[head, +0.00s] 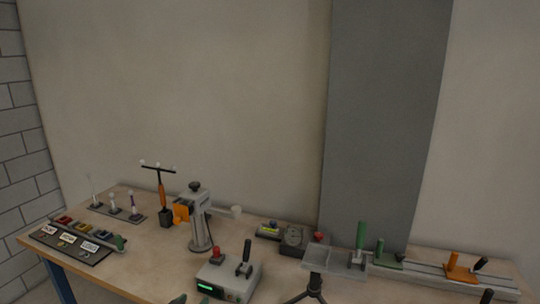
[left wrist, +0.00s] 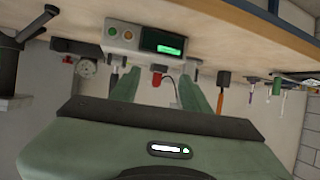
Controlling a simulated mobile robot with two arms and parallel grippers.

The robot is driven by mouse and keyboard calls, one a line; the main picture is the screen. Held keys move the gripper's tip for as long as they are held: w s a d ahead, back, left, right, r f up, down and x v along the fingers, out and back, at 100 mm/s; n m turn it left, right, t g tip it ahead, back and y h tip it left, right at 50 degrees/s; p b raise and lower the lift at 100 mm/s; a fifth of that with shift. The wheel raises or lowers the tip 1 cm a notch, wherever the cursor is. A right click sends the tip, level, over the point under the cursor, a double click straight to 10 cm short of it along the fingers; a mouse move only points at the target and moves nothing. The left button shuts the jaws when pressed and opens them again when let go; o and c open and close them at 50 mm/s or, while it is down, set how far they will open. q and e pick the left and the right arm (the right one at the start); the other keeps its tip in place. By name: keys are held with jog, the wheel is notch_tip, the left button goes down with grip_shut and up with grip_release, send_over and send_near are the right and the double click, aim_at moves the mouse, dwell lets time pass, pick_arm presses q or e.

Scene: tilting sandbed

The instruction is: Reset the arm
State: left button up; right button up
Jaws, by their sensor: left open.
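My left gripper (head: 190,300) barely shows at the bottom edge of the head view, in front of the grey control box (head: 228,277). In the left wrist view its two green fingers (left wrist: 160,80) stand apart, with nothing held between them. The control box (left wrist: 143,38) appears upside down there, with a lit green display and two round buttons. Its red knob (left wrist: 156,79) shows in the gap between the fingers, apparently beyond them. The box's black lever (head: 246,256) stands upright in the head view. I see no clear part of my right gripper.
A grey stand with an orange part (head: 181,212) is behind the box. A labelled panel (head: 68,241) lies at the left. A grey tray (head: 331,260) stands on a tripod to the right, near a rail with an orange clamp (head: 460,268). Bare wooden tabletop (head: 150,272) lies left of the box.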

pick_arm(q)
jog(key=s+f+g, duration=0.3)
jog(key=s, duration=0.8)
jog(key=s+f+g+y, duration=0.1)
jog(key=s+f+g, duration=0.2)
jog(key=s, duration=0.9)
jog(key=s+f+g, duration=0.3)
jog(key=s, duration=0.8)
notch_tip(320, 180, down, 25)
jog(key=s+g, duration=0.2)
jog(key=s+a+f+m+g, duration=0.1)
jog(key=s+a+f, duration=0.2)
jog(key=s+f, duration=1.4)
jog(key=shift+f+y, duration=0.15)
jog(key=shift+y, duration=0.15)
jog(key=shift+a, duration=0.1)
